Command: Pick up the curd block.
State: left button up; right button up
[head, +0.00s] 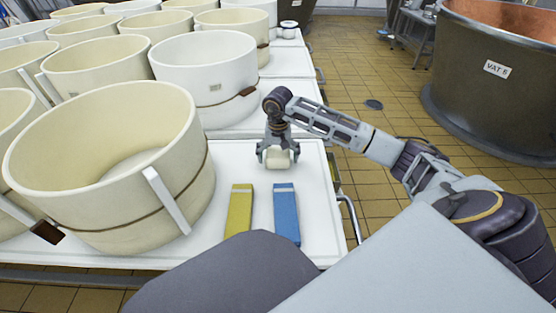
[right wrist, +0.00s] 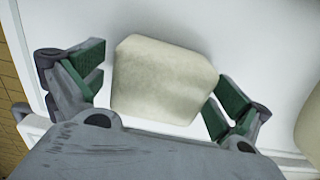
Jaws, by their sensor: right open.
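The curd block (head: 276,157) is a small cream-white block on the white table top, to the right of the large cream mould. My right gripper (head: 277,157) is above it, pointing down, with a finger on each side. In the right wrist view the curd block (right wrist: 163,79) lies between the green-padded fingers of the open right gripper (right wrist: 158,92). A gap shows at the left finger; the right finger is very close to the block, and I cannot tell if it touches. My left gripper is not in view.
A yellow box (head: 239,209) and a blue box (head: 286,213) lie on the white table (head: 318,190) nearer to me. A large cream mould (head: 105,165) stands on the left, with several more behind. A copper vat (head: 495,85) stands on the tiled floor at right.

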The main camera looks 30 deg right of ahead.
dwell(0.4)
jog(key=shift+c, duration=0.4)
jog(key=shift+c, duration=1.2)
jog(key=c, duration=1)
jog(key=shift+r, duration=0.1)
